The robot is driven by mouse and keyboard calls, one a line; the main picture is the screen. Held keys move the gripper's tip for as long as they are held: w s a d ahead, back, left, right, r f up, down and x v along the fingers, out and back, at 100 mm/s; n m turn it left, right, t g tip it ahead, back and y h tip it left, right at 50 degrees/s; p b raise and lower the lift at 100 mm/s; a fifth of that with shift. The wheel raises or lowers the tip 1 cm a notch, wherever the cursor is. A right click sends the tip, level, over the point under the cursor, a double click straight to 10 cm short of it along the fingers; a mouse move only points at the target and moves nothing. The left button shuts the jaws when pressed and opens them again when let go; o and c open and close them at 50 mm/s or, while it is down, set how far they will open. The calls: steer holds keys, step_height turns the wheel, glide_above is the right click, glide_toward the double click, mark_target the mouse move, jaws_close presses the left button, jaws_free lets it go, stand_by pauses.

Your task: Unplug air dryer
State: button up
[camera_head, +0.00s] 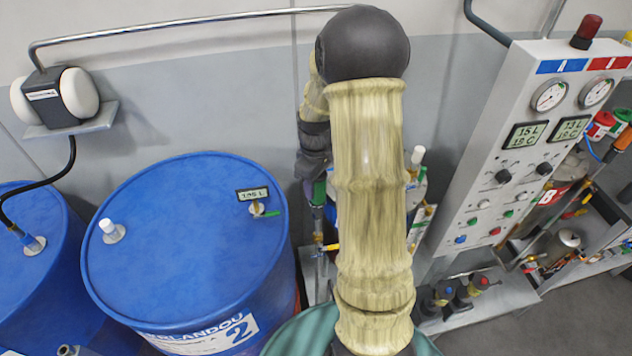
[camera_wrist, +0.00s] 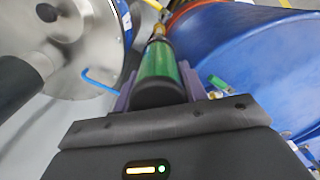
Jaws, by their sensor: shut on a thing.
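A green, partly see-through cylinder with a dark end cap, which looks like the air dryer (camera_wrist: 161,64), lies between the purple fingers of my gripper (camera_wrist: 161,84) in the wrist view. The fingers are shut on its sides. A brass-coloured fitting (camera_wrist: 158,32) shows at its far end. In the head view, the air dryer (camera_head: 319,191) is upright below the dark end of my arm, with brass parts under it. My arm hides much of this area. I cannot tell whether the fitting is seated or free.
A blue barrel (camera_head: 180,235) labelled 2 stands left of my gripper, with a small display and a green-handled valve (camera_head: 258,208) on top. Another blue barrel (camera_head: 25,230) is farther left. A grey panel (camera_head: 520,130) with gauges stands right. A round metal vessel (camera_wrist: 75,35) is close left in the wrist view.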

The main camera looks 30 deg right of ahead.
steer(key=shift+r+p, duration=0.35)
steer(key=shift+r, duration=0.05)
stand_by(0.4)
steer(key=shift+r+p, duration=1.65)
steer(key=shift+r, duration=0.35)
